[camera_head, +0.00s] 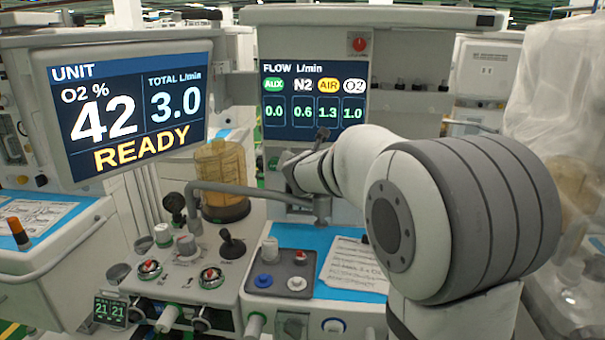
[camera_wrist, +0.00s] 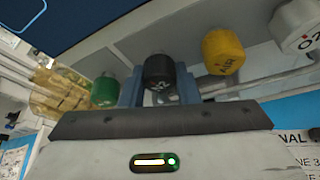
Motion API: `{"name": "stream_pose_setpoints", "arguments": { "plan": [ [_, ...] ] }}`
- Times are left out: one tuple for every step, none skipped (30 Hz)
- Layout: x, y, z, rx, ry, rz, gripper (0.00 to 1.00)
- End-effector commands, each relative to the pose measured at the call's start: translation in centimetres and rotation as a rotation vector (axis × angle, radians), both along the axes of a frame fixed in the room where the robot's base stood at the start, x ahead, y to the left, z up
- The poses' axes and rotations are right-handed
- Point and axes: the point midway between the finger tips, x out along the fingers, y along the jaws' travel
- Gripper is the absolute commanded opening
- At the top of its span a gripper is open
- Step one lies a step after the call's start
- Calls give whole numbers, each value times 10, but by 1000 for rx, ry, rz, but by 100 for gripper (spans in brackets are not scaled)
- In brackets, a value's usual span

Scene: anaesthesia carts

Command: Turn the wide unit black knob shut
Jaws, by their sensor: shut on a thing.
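The black knob (camera_wrist: 158,70) shows in the wrist view, in a row under the panel, with faint pale lettering on its face. My gripper (camera_wrist: 160,88) is around it, one blue finger on each side, and is shut on it. In the head view the knob is hidden behind my arm. The flow screen (camera_head: 313,100) on the wide unit reads AUX 0.0, N2 0.6, AIR 1.3 and O2 1.0.
In the wrist view a green knob (camera_wrist: 105,91) stands left of the black one. A yellow AIR knob (camera_wrist: 222,51) and a white O2 knob (camera_wrist: 298,24) stand to the right. The READY monitor (camera_head: 131,113) and a joystick (camera_head: 231,243) are at left in the head view.

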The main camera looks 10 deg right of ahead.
Motion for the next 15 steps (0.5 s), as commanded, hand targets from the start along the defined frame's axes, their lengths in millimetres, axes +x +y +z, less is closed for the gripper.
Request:
{"name": "stream_pose_setpoints", "arguments": {
  "plan": [
    [0, 0, 0, 2, 0, -1, 6],
    [0, 0, 0, 2, 0, -1, 6],
    [0, 0, 0, 2, 0, -1, 6],
    [0, 0, 0, 2, 0, -1, 6],
    [0, 0, 0, 2, 0, -1, 6],
    [0, 0, 0, 2, 0, -1, 6],
    [0, 0, 0, 2, 0, -1, 6],
    [0, 0, 0, 2, 0, -1, 6],
    [0, 0, 0, 2, 0, -1, 6],
    [0, 0, 0, 2, 0, -1, 6],
    [0, 0, 0, 2, 0, -1, 31],
    [0, 0, 0, 2, 0, -1, 34],
    [0, 0, 0, 2, 0, -1, 37],
    [0, 0, 0, 1, 0, 0, 39],
    [0, 0, 0, 1, 0, 0, 43]
  ]
}}
